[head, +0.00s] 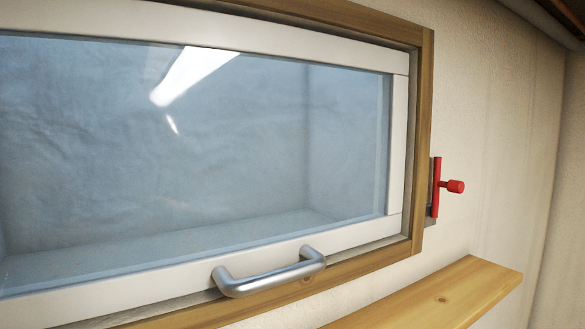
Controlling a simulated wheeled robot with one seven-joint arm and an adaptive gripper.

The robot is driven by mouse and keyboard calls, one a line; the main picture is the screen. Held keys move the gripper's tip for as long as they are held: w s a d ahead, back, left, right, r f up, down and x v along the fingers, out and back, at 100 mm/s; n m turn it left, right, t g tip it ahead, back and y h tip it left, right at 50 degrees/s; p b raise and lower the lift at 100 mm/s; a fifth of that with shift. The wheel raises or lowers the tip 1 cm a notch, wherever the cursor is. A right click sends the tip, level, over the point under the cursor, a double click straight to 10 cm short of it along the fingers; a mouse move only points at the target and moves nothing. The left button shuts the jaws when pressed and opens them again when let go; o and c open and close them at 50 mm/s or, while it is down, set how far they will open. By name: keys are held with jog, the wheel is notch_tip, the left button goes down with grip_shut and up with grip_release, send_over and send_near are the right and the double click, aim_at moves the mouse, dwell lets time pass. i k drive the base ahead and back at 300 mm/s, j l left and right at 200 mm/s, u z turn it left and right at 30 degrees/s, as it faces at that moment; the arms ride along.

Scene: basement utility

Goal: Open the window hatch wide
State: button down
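The window hatch (398,140) is a white-framed glass pane set in a brown wooden surround (425,130). It fills the left and middle of the head view. The sash looks to sit within the surround, with a narrow grey strip showing along the bottom and right edges; I cannot tell if it is slightly ajar. A silver bar handle (272,281) is fixed on its bottom rail. A red latch (437,188) with a knob sits on the surround's right side, its bar upright. My gripper is not in view.
A wooden shelf (455,292) juts from the wall below and right of the hatch, and its visible top is bare. The plain wall (510,150) to the right is clear. A dark beam or pipe runs along the top right corner.

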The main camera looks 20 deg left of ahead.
aim_at(247, 269)
jog(key=u, duration=1.55)
